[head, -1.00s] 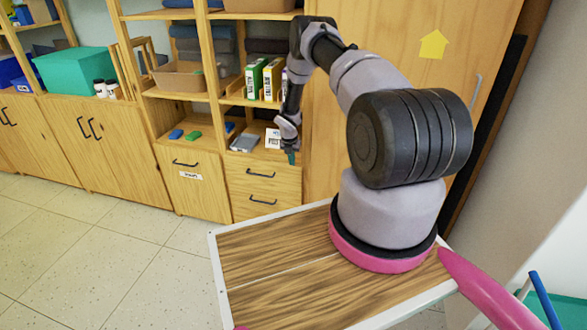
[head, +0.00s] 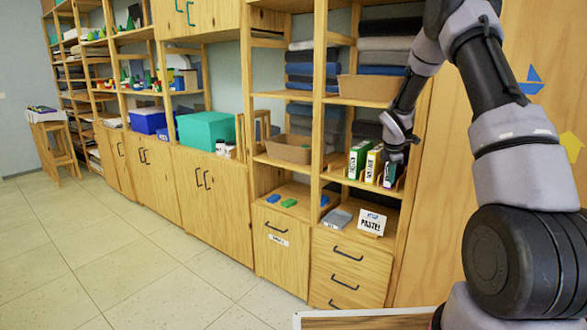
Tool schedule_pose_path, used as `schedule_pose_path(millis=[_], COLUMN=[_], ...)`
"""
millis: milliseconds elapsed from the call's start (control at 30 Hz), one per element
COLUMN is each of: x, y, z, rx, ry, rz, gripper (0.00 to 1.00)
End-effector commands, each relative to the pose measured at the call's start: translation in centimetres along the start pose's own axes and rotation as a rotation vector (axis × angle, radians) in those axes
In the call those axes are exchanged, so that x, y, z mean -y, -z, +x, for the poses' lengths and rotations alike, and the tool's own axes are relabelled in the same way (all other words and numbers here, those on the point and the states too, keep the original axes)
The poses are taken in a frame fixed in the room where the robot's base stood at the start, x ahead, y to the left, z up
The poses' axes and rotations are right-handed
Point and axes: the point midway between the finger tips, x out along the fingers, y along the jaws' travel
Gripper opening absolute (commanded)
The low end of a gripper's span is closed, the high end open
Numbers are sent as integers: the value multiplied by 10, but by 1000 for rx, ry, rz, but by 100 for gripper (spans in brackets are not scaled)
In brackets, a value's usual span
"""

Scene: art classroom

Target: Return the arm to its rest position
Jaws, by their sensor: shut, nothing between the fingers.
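My arm rises on the right side of the head view, bends at the top and comes down on its left. My gripper (head: 393,173) is at the lower end of the arm and points down. It appears in front of the shelf with the upright boxes and overlaps the rightmost box in the picture. The fingers are small and dark, look shut, and no held object shows. I cannot tell how far the gripper is from the boxes.
Upright green-and-white boxes (head: 358,160) stand on a wooden shelf. Below are a PASTEL sign (head: 371,222), a grey tray (head: 336,219) and a drawer cabinet (head: 349,262). A teal box (head: 206,130) sits on the cabinets to the left. The tiled floor (head: 130,255) at lower left is clear.

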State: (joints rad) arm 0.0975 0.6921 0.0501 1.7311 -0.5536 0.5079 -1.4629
Motion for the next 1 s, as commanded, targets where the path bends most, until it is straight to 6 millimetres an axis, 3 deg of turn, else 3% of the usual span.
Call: schedule_pose_path(millis=[33, 200, 367, 500, 800, 1000], x=[0, 18, 50, 88, 190, 256], y=[-2, -3, 0, 8, 32, 53], z=[-37, -136, -219, -282, -380, -413], rx=[-1, -29, -77, -139, -322, -454], ry=[-19, -56, -82, -93, -56, 21], rz=[91, 422, 730, 995, 1541, 1843], gripper=[0, 0, 0, 0, 0, 0])
